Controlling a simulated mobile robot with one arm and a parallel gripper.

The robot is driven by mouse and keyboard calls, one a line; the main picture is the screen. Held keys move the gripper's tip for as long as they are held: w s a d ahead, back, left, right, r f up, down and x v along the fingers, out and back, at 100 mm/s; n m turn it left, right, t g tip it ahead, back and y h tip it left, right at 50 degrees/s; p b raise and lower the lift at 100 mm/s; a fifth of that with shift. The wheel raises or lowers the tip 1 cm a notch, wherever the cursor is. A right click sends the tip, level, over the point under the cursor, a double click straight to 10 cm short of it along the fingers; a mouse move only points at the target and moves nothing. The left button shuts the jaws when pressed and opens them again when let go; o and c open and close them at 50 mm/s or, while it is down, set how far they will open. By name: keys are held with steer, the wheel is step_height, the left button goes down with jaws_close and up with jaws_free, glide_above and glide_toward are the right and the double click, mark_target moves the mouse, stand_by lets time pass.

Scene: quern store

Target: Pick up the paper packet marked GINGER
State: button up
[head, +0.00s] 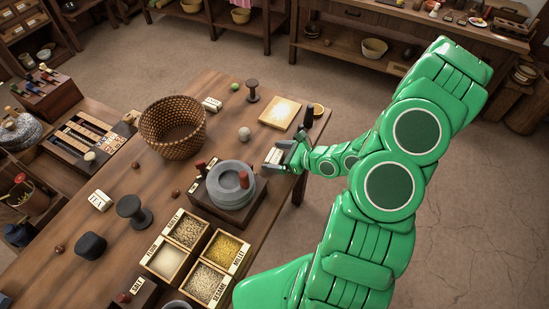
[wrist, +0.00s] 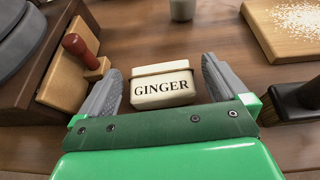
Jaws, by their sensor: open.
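The cream paper packet marked GINGER (wrist: 162,86) lies on the wooden table, its label facing me in the wrist view. My gripper (wrist: 161,92) is open, with one grey finger on each side of the packet. Small gaps show between the packet and both fingers, so I see no grip on it. In the head view my gripper (head: 275,156) is at the table's right edge, and the packet (head: 274,155) shows as a small pale block between the fingers.
A grey quern (head: 230,182) on a dark base stands close to the left, with a red-handled wooden piece (wrist: 78,62). A board with pale grains (wrist: 290,30) lies behind right. A dark brush-like block (wrist: 292,100) is just right of my gripper. A wicker basket (head: 172,128) stands farther left.

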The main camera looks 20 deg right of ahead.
steer(key=shift+x, duration=1.05)
steer(key=shift+c, duration=0.5)
steer(key=c, duration=0.9)
steer(key=shift+o, duration=0.2)
